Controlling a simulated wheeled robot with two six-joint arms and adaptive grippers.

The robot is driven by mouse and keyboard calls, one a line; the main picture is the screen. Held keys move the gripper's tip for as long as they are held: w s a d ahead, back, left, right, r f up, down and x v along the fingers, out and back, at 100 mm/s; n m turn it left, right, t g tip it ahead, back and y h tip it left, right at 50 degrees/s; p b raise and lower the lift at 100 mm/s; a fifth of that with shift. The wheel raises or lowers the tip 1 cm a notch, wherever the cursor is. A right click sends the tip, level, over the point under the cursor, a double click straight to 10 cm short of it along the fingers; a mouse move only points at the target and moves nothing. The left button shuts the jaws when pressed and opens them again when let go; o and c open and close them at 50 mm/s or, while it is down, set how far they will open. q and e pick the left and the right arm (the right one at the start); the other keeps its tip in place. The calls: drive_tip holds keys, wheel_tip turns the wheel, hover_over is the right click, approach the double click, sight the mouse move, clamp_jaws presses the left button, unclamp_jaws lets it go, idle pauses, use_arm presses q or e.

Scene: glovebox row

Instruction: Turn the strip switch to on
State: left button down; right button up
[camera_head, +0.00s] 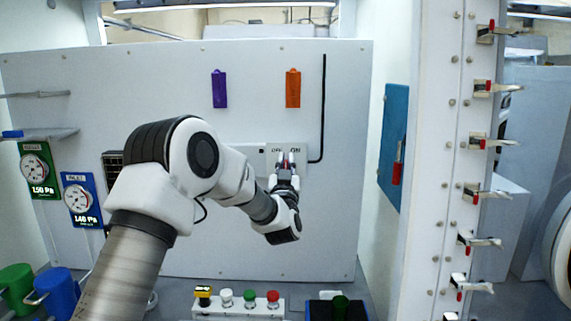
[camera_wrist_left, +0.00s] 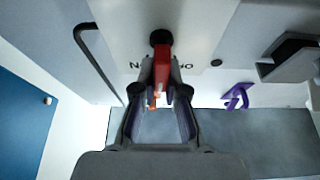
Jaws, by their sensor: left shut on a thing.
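The strip switch is a pale plate (camera_head: 272,151) on the back panel, with dark OFF and ON lettering at its top, partly covered by my gripper. It also shows upside down in the left wrist view (camera_wrist_left: 205,25), with a black round pivot (camera_wrist_left: 160,37) and a red handle (camera_wrist_left: 164,60). My left gripper (camera_head: 286,168) is at the plate, its fingers shut on the red handle. In the left wrist view the fingertips (camera_wrist_left: 162,88) lie on either side of the handle. Which label the handle points to I cannot tell. My right gripper is not in view.
A purple tag (camera_head: 219,89) and an orange tag (camera_head: 293,88) hang above the switch. A black bent rod (camera_head: 323,110) runs down at its right. Gauges (camera_head: 80,200) are at left; a button box (camera_head: 238,308) stands below. A blue panel (camera_head: 393,140) is at right.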

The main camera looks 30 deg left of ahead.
use_arm(q)
drive_tip(key=m+t+h, duration=0.1)
drive_tip(key=m, duration=0.2)
drive_tip(key=shift+w+d+h+b, duration=0.1)
drive_tip(key=shift+d+h+b, duration=0.05)
drive_tip(key=shift+h+b, duration=0.2)
drive_tip(key=shift+w+d+f+m+h, duration=0.15)
drive_tip(key=shift+m+h, duration=0.5)
drive_tip(key=shift+m, duration=0.65)
drive_tip(key=shift+d+r+m+h, duration=0.15)
drive_tip(key=shift+m+h, duration=0.45)
drive_tip(key=shift+m, duration=0.7)
drive_tip(key=shift+f, duration=0.15)
drive_tip(key=c, duration=1.2)
unclamp_jaws()
drive_tip(key=v, duration=1.2)
drive_tip(key=shift+f, duration=0.2)
